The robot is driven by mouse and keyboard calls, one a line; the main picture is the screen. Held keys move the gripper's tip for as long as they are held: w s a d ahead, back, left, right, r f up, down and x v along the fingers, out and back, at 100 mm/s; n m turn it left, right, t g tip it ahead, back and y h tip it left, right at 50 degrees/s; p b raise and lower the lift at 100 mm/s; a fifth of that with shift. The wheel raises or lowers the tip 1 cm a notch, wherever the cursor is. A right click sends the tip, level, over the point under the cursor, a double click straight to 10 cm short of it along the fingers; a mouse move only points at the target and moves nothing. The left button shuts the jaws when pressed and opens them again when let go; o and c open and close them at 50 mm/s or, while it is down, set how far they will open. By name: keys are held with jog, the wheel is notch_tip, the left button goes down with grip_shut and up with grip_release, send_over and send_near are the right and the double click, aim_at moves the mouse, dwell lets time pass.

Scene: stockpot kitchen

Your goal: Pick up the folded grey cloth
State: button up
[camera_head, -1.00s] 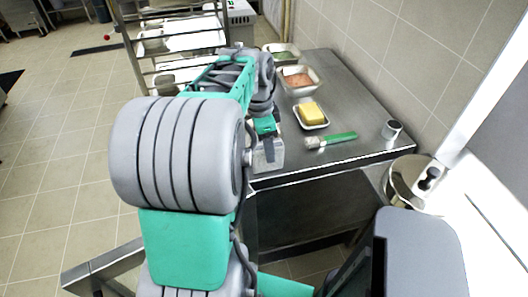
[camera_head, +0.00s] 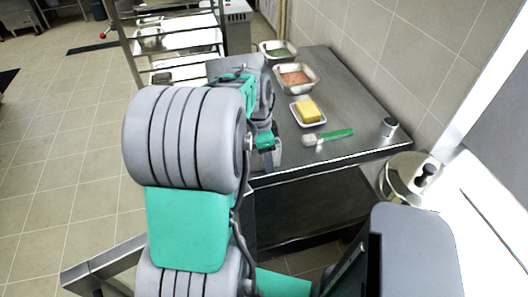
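My arm fills the middle of the head view. Its far end, with my gripper (camera_head: 271,153), is at the left front part of the steel table (camera_head: 352,112). Only a small grey part of the gripper shows beside the green wrist piece. Its fingertips are not clear, so I cannot tell whether it is open or shut. I cannot make out the folded grey cloth. My arm hides the left part of the table.
On the table are a green-handled brush (camera_head: 337,134), a yellow block (camera_head: 309,111) in a white dish, a tray of pinkish food (camera_head: 295,78), a tray of green food (camera_head: 278,50) and a small metal cup (camera_head: 388,127). A lidded pot (camera_head: 408,180) stands right; a rack (camera_head: 178,45) stands back left.

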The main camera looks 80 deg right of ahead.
grip_shut()
dwell(0.8)
